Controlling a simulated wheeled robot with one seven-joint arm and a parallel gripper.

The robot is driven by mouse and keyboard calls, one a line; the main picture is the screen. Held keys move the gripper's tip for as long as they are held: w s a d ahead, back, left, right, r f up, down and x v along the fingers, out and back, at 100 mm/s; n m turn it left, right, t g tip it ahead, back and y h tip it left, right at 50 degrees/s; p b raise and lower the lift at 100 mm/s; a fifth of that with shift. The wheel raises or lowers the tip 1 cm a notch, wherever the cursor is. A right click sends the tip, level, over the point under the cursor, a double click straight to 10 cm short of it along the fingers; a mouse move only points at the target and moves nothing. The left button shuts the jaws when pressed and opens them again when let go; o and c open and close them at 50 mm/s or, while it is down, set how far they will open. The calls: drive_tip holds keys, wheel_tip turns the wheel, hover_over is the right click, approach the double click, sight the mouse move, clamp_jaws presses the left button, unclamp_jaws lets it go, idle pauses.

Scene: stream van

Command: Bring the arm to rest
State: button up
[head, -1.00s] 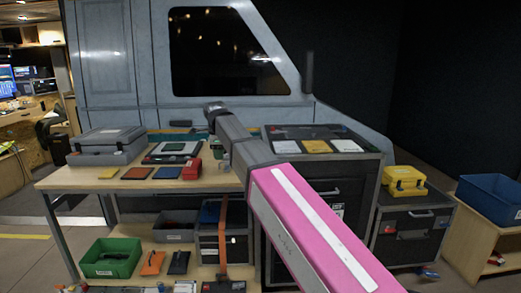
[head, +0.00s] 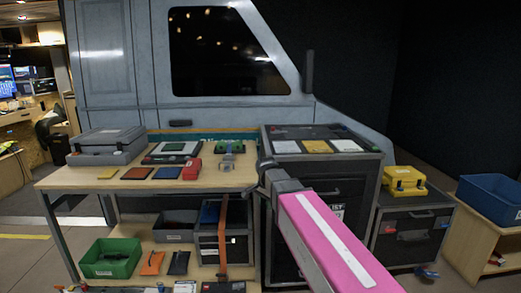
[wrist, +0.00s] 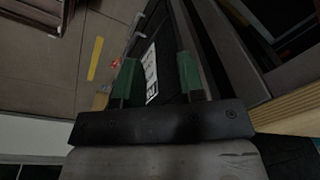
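My arm (head: 325,243) has a pink link with a white stripe. It reaches up from the lower right in the head view. Its dark end stands in front of the black cabinet, near the table's right end; my gripper's fingers cannot be made out there. In the wrist view my gripper (wrist: 159,75) shows two green fingers standing apart with nothing between them. A white label (wrist: 150,73) on a dark surface shows beyond the gap.
A green bin (head: 111,258) is on the shelf below. A yellow case (head: 403,181) and a blue bin (head: 491,195) are at right.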

drive_tip(key=s+d+f+n+g, duration=0.1)
drive_tip(key=s+d+f+n, duration=0.8)
drive_tip(key=s+d+f, duration=0.5)
wheel_tip(320, 180, down, 2)
drive_tip(key=shift+d+f, duration=0.1)
drive_tip(key=shift+d, duration=1.15)
